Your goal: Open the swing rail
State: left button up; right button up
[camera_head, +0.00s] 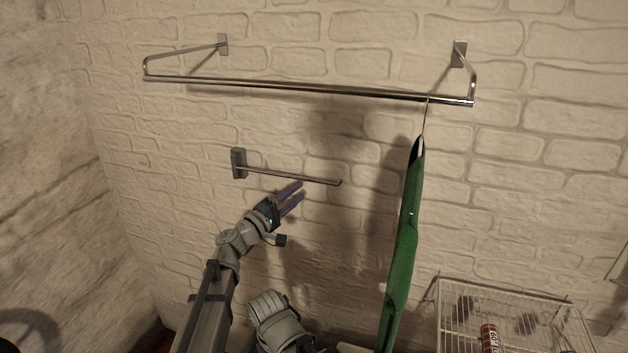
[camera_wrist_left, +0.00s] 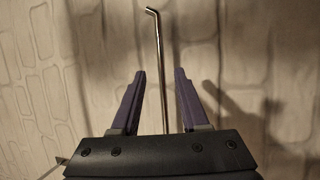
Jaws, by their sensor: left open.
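The swing rail (camera_head: 285,175) is a thin metal rod on a dark wall bracket (camera_head: 239,164), reaching right across the wall to a bent tip. My left gripper (camera_head: 300,190) is open just below the rod in the head view. In the left wrist view the rod (camera_wrist_left: 158,60) runs upright in the picture between the two purple fingers of the left gripper (camera_wrist_left: 160,80), with clear space on both sides. Its bent end is at the top. No contact shows. My right gripper is not in view; part of a grey arm shows at the bottom.
A chrome rail (camera_head: 300,87) is fixed on the wall above. A green garment (camera_head: 403,240) hangs from its right end, right of the swing rail. A wire rack (camera_head: 450,310) with a red can (camera_head: 490,338) stands at lower right. The wall around the rod is clear.

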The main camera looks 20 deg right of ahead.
aim_at(314, 180)
pick_arm(q)
jog(key=p+x, duration=0.1)
jog(key=x, duration=0.7)
jog(key=shift+f, duration=0.1)
jog(key=shift+s+a, duration=0.1)
grip_shut()
dwell(1.2)
